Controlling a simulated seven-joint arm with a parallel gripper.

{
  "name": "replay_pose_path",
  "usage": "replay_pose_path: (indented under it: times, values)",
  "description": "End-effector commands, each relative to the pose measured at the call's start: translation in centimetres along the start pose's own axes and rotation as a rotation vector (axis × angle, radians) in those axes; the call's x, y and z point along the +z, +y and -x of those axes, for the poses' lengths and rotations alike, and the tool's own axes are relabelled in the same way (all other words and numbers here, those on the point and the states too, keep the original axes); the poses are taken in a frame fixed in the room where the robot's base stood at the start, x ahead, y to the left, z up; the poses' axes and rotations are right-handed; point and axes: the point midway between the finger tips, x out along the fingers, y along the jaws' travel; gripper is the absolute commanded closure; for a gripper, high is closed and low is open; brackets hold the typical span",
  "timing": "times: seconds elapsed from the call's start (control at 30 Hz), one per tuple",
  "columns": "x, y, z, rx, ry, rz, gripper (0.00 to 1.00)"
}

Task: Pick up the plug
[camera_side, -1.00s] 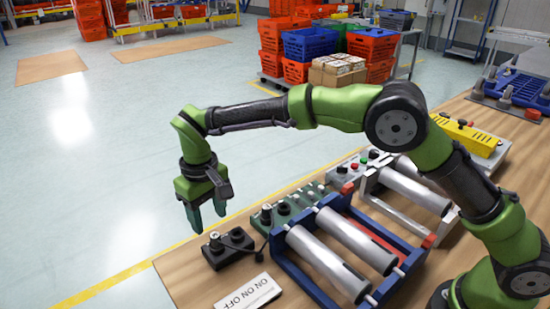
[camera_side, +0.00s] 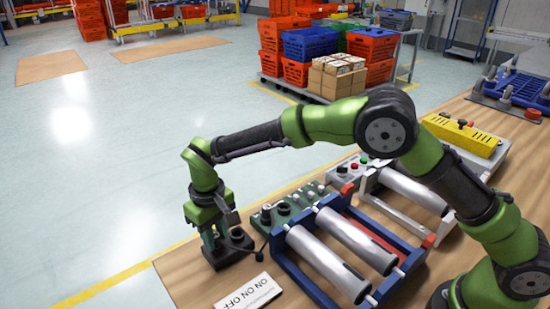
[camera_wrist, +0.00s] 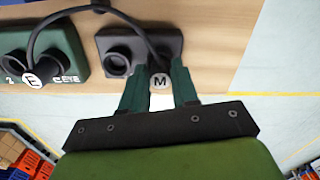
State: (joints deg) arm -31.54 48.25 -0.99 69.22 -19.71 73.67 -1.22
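My gripper (camera_wrist: 159,84) points down at the plug. Its two teal fingers are apart, one on each side of the plug; firm contact cannot be made out. In the side view my gripper (camera_side: 214,243) is low at the black block (camera_side: 228,257), and the plug is mostly hidden by the fingers.
A round black socket (camera_wrist: 119,56) stands beside the plug on the same block. A green panel (camera_wrist: 45,50) marked "E" lies to its left. A roller conveyor (camera_side: 330,255) and an "ON/OFF" label (camera_side: 250,293) are near. The table edge is close.

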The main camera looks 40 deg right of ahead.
Motion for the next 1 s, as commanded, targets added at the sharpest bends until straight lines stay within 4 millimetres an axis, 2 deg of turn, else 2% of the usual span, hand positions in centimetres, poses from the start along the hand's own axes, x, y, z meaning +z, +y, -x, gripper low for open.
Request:
replay_pose_path:
  times: [0.03, 0.17, 0.47, 0.57, 0.8, 1.0]
  values:
    - [0.0, 0.0, 0.0, 0.000, 0.000, 0.000, 0.79]
    - [0.0, 0.0, 0.1, 0.000, 0.001, 0.000, 0.99]
    - [0.0, 0.0, 0.3, 0.000, 0.002, 0.000, 1.00]
    - [-0.1, 0.0, 1.4, -0.002, 0.005, 0.000, 1.00]
    - [-0.1, 0.0, 6.2, -0.002, 0.005, 0.000, 1.00]
    - [-0.1, 0.0, 9.2, 0.000, 0.003, 0.000, 1.00]
